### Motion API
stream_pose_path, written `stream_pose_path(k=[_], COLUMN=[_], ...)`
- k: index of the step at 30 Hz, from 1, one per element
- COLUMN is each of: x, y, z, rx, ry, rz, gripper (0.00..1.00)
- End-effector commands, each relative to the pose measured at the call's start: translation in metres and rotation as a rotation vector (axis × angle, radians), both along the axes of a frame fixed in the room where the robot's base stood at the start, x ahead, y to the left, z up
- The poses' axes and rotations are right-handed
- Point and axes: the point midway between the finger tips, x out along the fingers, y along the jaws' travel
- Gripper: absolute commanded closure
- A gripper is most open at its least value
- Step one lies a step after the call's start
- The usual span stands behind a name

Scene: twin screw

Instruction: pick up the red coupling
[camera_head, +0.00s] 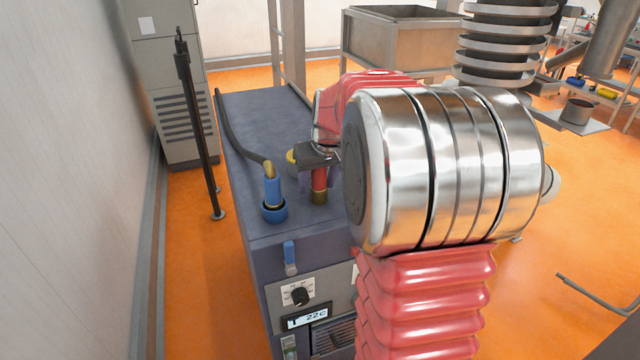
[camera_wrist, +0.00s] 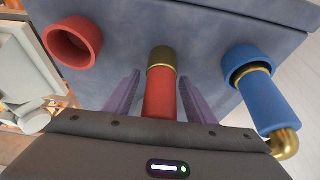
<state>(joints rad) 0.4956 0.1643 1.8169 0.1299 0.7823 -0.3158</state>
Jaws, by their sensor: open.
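The red coupling (camera_wrist: 160,95) is a red cylinder with a brass end; its near part is hidden behind my gripper's body. It also shows in the head view (camera_head: 319,179), upright beneath my gripper (camera_head: 318,172), brass end down near the machine top. In the wrist view, my gripper's (camera_wrist: 160,78) two purple fingers are apart, one on each side of the coupling, with visible gaps. The red socket (camera_wrist: 73,42) is an empty ring to the left in the wrist view. It is hidden by my arm in the head view.
A blue coupling (camera_head: 272,190) with a brass elbow and dark hose stands in a blue socket (camera_head: 274,211), left of the red coupling. The grey machine top (camera_head: 250,115) is mostly clear behind. A black post (camera_head: 198,130) stands on the orange floor to the left.

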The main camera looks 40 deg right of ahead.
Motion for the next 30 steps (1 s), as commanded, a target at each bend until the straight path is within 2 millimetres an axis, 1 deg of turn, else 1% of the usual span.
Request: stream_pose_path(k=[15, 30], x=[0.0003, 0.0003], y=[0.0002, 0.0005], z=[0.0001, 0.0001], rx=[0.000, 0.000], ry=[0.000, 0.000], rz=[0.000, 0.001], gripper=[0.50, 0.85])
